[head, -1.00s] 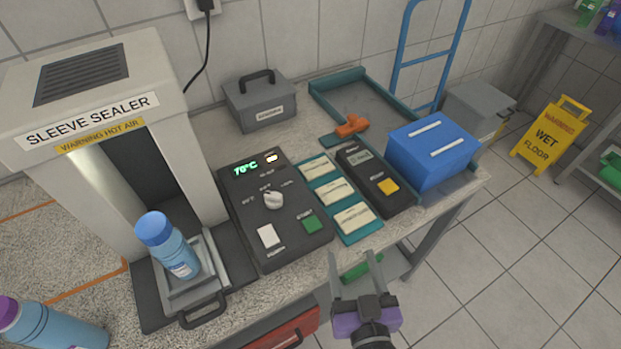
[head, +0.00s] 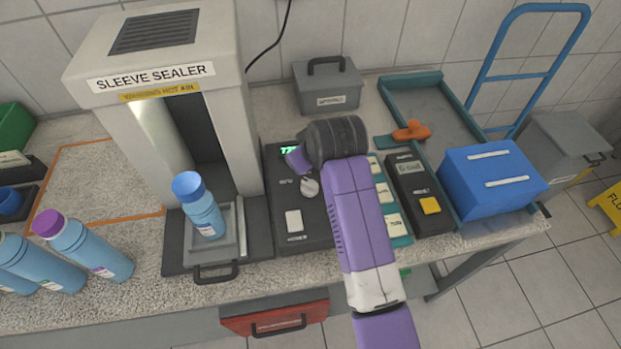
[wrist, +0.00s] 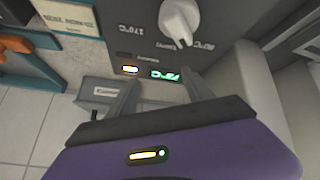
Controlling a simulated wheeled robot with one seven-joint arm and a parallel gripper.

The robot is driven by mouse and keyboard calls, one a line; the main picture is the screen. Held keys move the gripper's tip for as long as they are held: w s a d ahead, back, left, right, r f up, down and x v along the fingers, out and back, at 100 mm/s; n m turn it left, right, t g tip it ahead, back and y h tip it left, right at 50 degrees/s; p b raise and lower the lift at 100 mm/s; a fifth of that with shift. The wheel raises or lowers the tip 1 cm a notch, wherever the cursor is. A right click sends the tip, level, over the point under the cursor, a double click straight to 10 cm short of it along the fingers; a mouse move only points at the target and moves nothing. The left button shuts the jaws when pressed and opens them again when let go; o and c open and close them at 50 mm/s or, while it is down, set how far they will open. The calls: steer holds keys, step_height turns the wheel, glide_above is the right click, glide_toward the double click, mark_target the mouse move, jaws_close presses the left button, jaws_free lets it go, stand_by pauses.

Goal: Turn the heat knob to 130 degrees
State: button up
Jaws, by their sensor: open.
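The heat knob (head: 309,187) is a pale knob on the dark control box (head: 318,225) beside the sleeve sealer. It also shows at the top of the wrist view (wrist: 180,20), between printed temperature marks, one reading 170°C. The green display (wrist: 165,73) shows upside down there; its digits start with 7 but are not fully legible. In the head view my arm partly covers the display (head: 290,150). My gripper (wrist: 162,84) is open and empty over the box, its fingers spread around the display side, apart from the knob. In the head view my gripper (head: 298,159) is just behind the knob, mostly hidden.
A blue bottle (head: 199,207) stands on the sealer's tray, left of the box. The sleeve sealer (head: 160,50) rises behind it. A grey case (head: 328,88) stands at the back. A dark meter (head: 418,195) and blue box (head: 492,180) are to the right.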

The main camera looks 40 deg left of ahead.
mark_target(309, 182)
steer(key=s+d+r+n+g+h, duration=0.1)
steer(key=h, duration=0.1)
steer(key=s+d+r+n+g+h, duration=0.1)
steer(key=s+d+r+h, duration=0.1)
steer(key=s+d+r+n+g+h, duration=0.1)
steer(key=r+g+h, duration=0.1)
steer(key=shift+s+d+r+n+h, duration=0.15)
steer(key=shift+d+n+h, duration=0.15)
step_height(309, 182, down, 8)
steer(key=shift+r+p, duration=0.15)
steer(key=shift+p, duration=0.45)
jaws_close()
steer(key=shift+r+m, duration=0.1)
steer(key=shift+m, duration=0.3)
steer(key=m+p, duration=0.1)
steer(key=m, duration=0.1)
steer(key=shift+m+p, duration=0.4)
steer(key=m+p, duration=0.1)
steer(key=m, duration=0.3)
steer(key=shift+m, duration=0.7)
